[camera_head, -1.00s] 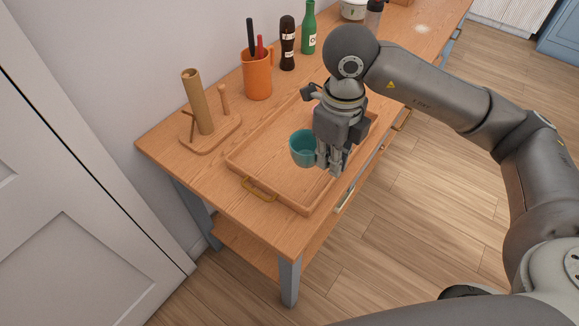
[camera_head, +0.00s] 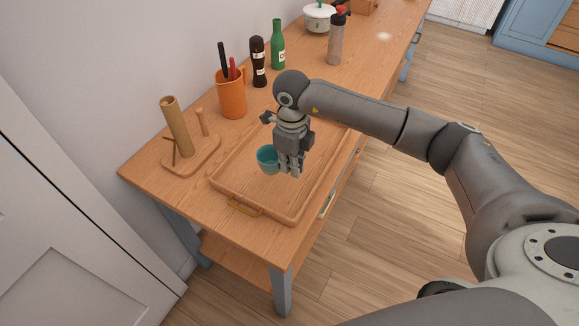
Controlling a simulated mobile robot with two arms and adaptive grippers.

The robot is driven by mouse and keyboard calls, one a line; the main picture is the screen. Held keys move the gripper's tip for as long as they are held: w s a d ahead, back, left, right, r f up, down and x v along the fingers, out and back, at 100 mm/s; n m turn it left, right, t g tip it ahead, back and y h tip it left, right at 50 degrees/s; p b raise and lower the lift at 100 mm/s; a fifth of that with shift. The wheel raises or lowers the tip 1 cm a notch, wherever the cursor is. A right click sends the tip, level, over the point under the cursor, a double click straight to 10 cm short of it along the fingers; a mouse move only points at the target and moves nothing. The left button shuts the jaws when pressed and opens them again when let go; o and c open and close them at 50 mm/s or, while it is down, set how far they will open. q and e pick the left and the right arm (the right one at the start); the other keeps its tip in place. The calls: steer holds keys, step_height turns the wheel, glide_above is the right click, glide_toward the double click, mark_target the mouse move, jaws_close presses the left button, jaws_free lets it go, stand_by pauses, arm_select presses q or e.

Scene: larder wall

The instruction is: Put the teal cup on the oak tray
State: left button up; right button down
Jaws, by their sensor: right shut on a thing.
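The teal cup (camera_head: 267,160) is upright at the left side of my right gripper (camera_head: 290,172). My right gripper is shut on the cup's right side and points down. The oak tray (camera_head: 225,190) lies on the wooden table, with a brass handle at its near end. The cup and gripper are over the tray's middle. I cannot tell whether the cup's base touches the tray floor. My left gripper is not in view.
An orange mug (camera_head: 232,98) with utensils, a dark bottle (camera_head: 259,62) and a green bottle (camera_head: 278,45) stand along the wall. A wooden stand (camera_head: 190,155) is left of the tray. A grinder (camera_head: 336,40) and white pot (camera_head: 319,17) stand farther back.

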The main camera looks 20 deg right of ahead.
steer(key=shift+w+f, duration=0.65)
steer(key=shift+f, duration=0.1)
steer(key=shift+s+a+f+p, duration=0.1)
steer(key=shift+f+p, duration=0.85)
steer(key=shift+p, duration=0.2)
steer(key=shift+f, duration=0.65)
steer(key=c, duration=2.1)
jaws_free()
steer(key=shift+f, duration=0.1)
steer(key=o, duration=0.5)
